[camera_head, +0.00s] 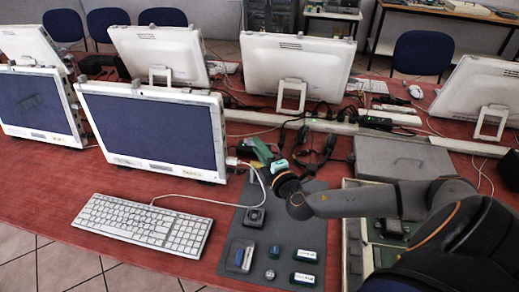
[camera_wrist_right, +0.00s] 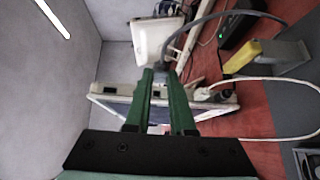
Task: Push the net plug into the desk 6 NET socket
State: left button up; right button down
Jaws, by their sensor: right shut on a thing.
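My right gripper (camera_head: 262,153) is at the right edge of the front monitor (camera_head: 155,125). In the right wrist view its green fingers (camera_wrist_right: 162,78) are shut on a small grey plug (camera_wrist_right: 160,90), which I take for the net plug. A grey cable (camera_wrist_right: 205,17) appears to run from near the fingertips up and to the right. The fingers point at the edge of a monitor (camera_wrist_right: 112,100). The NET socket and its label cannot be made out, and whether the plug touches the monitor cannot be told. My left gripper is not in view.
A white plug (camera_wrist_right: 203,95) with a white cable sits at the monitor edge beside the fingers. A yellow part (camera_wrist_right: 243,55) is on the right. A keyboard (camera_head: 145,222) and a dark mat (camera_head: 260,222) with small parts lie in front. Black cables (camera_head: 315,150) lie behind.

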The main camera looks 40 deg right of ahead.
jog(key=w+a, duration=0.3)
jog(key=shift+w, duration=0.25)
dwell(0.4)
dwell(0.6)
jog(key=shift+w+a+b, duration=0.3)
jog(key=shift+w+a, duration=0.55)
dwell(0.6)
jog(key=c, duration=0.7)
grip_release()
